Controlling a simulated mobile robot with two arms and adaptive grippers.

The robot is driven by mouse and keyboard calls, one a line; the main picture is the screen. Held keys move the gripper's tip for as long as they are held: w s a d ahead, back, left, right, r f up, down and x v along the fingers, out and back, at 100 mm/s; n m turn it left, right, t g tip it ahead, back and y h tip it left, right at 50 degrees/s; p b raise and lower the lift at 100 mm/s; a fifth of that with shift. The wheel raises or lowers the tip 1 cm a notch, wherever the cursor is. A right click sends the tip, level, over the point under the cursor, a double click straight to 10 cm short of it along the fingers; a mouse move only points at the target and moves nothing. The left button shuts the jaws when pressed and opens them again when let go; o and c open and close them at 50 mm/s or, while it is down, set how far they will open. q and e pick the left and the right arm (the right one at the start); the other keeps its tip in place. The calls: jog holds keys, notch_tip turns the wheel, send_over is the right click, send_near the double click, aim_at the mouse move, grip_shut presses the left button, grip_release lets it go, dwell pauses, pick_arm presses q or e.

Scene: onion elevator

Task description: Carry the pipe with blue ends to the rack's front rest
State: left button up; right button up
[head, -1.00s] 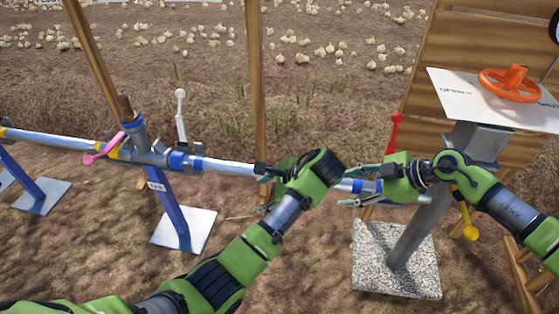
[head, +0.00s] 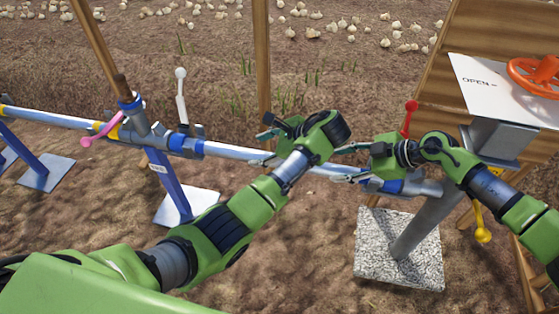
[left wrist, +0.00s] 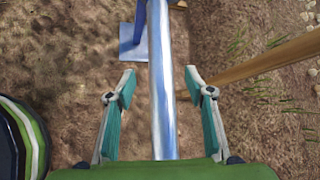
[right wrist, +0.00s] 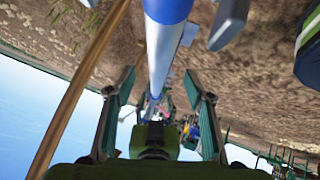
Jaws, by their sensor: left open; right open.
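The pipe with blue ends (head: 235,152) runs nearly level between a grey fitting on the left and another on the right. Its left blue end (head: 184,144) and right blue end (head: 388,186) meet these fittings; whether they are joined I cannot tell. My left gripper (head: 263,149) is open at the pipe's middle; in the left wrist view the pipe (left wrist: 162,115) passes between its fingers. My right gripper (head: 343,165) is open near the right blue end; in the right wrist view the pipe (right wrist: 158,60) runs between its fingers. I cannot identify the rack's front rest.
A blue stand (head: 170,185) supports the left fitting; a grey post on a speckled block (head: 400,255) stands right. Pink (head: 100,135), white (head: 181,95), red (head: 410,118) and yellow (head: 481,235) handles stick out. An orange wheel (head: 535,72) and wooden boards are at right.

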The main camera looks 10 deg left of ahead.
aim_at(249, 153)
pick_arm(q)
jog(key=x, duration=0.9)
jog(key=shift+f, duration=0.1)
pick_arm(e)
jog(key=x, duration=0.9)
pick_arm(q)
grip_shut()
pick_arm(e)
grip_shut()
pick_arm(q)
jog(key=shift+w, duration=0.1)
pick_arm(e)
jog(key=shift+w, duration=0.1)
